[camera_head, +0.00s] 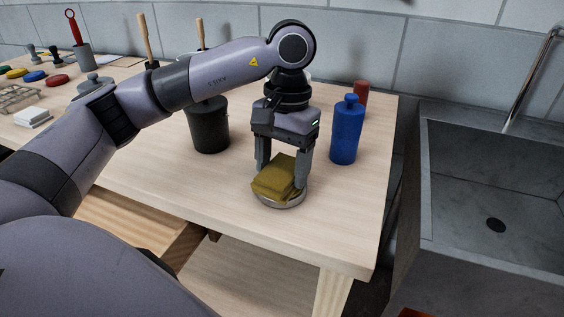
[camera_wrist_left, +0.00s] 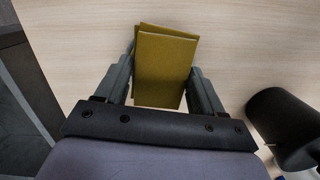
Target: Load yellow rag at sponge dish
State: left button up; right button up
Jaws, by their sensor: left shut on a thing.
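The yellow rag (camera_head: 277,178) is a folded olive-yellow cloth. In the head view it sits over a round, shallow, pale dish (camera_head: 283,203), which I take for the sponge dish, near the table's front. My left gripper (camera_head: 281,172) points down and is shut on the rag, one finger on each side. In the left wrist view the rag (camera_wrist_left: 163,68) lies between the fingers and hides the dish. Whether the rag rests on the dish or hangs just above it, I cannot tell. My right gripper is not in view.
A blue bottle (camera_head: 346,134) stands close right of my left gripper, with a red container (camera_head: 361,92) behind it. A dark canister (camera_head: 210,126) stands to the left. A grey sink (camera_head: 492,190) lies beyond the table's right edge. The wooden tabletop (camera_head: 345,205) is clear at front right.

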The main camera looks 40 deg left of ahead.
aim_at(281, 170)
pick_arm(q)
jog(key=shift+r+p, duration=2.4)
jog(key=shift+r, duration=1.1)
jog(key=shift+f, duration=0.1)
